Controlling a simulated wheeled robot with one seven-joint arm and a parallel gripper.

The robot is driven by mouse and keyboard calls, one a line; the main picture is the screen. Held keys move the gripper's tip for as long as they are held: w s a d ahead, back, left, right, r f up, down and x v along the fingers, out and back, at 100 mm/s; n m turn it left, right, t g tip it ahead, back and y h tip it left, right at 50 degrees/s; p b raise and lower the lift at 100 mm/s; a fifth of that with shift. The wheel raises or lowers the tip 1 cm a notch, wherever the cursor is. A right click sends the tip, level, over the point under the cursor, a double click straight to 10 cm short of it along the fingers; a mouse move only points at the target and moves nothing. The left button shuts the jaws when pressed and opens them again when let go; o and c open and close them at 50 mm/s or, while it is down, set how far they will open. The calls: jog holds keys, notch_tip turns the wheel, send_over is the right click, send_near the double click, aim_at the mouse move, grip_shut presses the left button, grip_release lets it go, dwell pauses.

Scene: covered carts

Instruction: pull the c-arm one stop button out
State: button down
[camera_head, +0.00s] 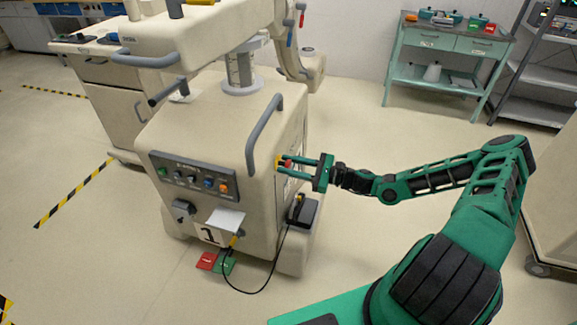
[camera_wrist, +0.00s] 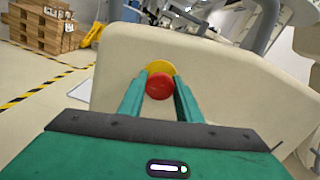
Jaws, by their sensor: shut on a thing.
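The stop button is a red mushroom knob on a yellow round base, on the side face of the cream cart marked 1. The red stop button (camera_wrist: 159,86) sits between my two fingertips in the wrist view, with its yellow base (camera_wrist: 160,68) behind it. In the head view the red button (camera_head: 288,163) is small and partly covered by my fingers. My green gripper (camera_head: 291,167) reaches the button from the right and is shut on it. Its fingers (camera_wrist: 159,90) hold the knob from both sides. How far the knob stands out cannot be told.
The C-arm cart (camera_head: 225,120) has a grey vertical handle (camera_head: 263,133) just left of my gripper. A control panel (camera_head: 194,178) is on its front. A black pedal box (camera_head: 303,211) with a cable hangs low on its side. A green trolley (camera_head: 447,62) stands behind. Floor between is clear.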

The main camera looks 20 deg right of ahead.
jog(key=shift+v, duration=0.8)
jog(key=c, duration=1.3)
grip_release()
jog(key=v, duration=1.1)
jog(key=shift+a, duration=0.1)
